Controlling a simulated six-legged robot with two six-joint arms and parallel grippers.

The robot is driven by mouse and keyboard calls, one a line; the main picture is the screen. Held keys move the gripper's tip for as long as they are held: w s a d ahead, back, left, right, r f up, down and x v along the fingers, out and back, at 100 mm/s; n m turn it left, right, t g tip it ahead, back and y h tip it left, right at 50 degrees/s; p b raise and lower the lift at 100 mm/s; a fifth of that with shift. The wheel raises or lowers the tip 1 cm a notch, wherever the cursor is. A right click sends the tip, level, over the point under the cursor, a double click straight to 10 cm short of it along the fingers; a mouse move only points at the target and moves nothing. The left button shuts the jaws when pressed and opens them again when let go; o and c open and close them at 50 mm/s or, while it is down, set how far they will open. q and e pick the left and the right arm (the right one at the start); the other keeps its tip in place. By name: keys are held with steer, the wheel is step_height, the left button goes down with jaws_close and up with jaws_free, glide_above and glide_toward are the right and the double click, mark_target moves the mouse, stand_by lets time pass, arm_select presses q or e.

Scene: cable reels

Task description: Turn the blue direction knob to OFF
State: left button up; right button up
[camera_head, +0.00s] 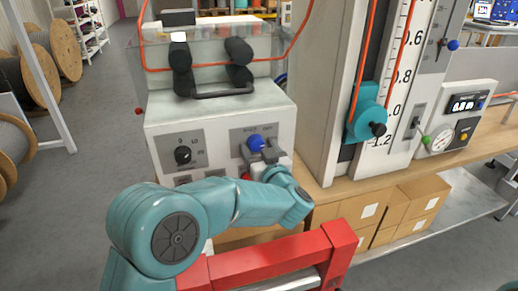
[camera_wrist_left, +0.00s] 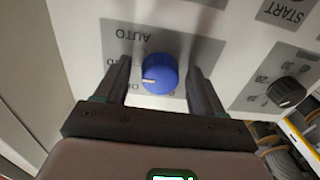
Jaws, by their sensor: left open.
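The blue direction knob (camera_head: 255,144) sits on a grey label plate on the front of the pale machine (camera_head: 218,123). In the left wrist view the knob (camera_wrist_left: 160,74) shows upside down, with a short white mark towards its lower left. The word AUTO is readable on the plate; the other labels are partly hidden. My left gripper (camera_head: 266,152) is at the knob, and in the left wrist view its dark fingers (camera_wrist_left: 160,76) stand open on either side, with gaps between them and the knob. My right gripper is not in view.
A black dial (camera_head: 183,155) is left of the knob's plate, and a red button (camera_head: 246,176) lies below, partly hidden by my arm. A teal clamp (camera_head: 367,121) on a tall scale stands to the right. Cardboard boxes (camera_head: 376,216) are under the bench.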

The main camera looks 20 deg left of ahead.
arm_select(q)
steer(key=c, duration=1.1)
steer(key=shift+o, duration=0.2)
steer(key=n+b, duration=0.3)
steer(key=shift+f+n, duration=0.1)
steer(key=shift+n, duration=0.2)
steer(key=shift+n+b, duration=0.85)
steer(key=shift+n, duration=0.35)
steer(key=shift+r+n+b, duration=0.2)
steer(key=shift+n+b, duration=0.7)
steer(key=shift+n, duration=0.4)
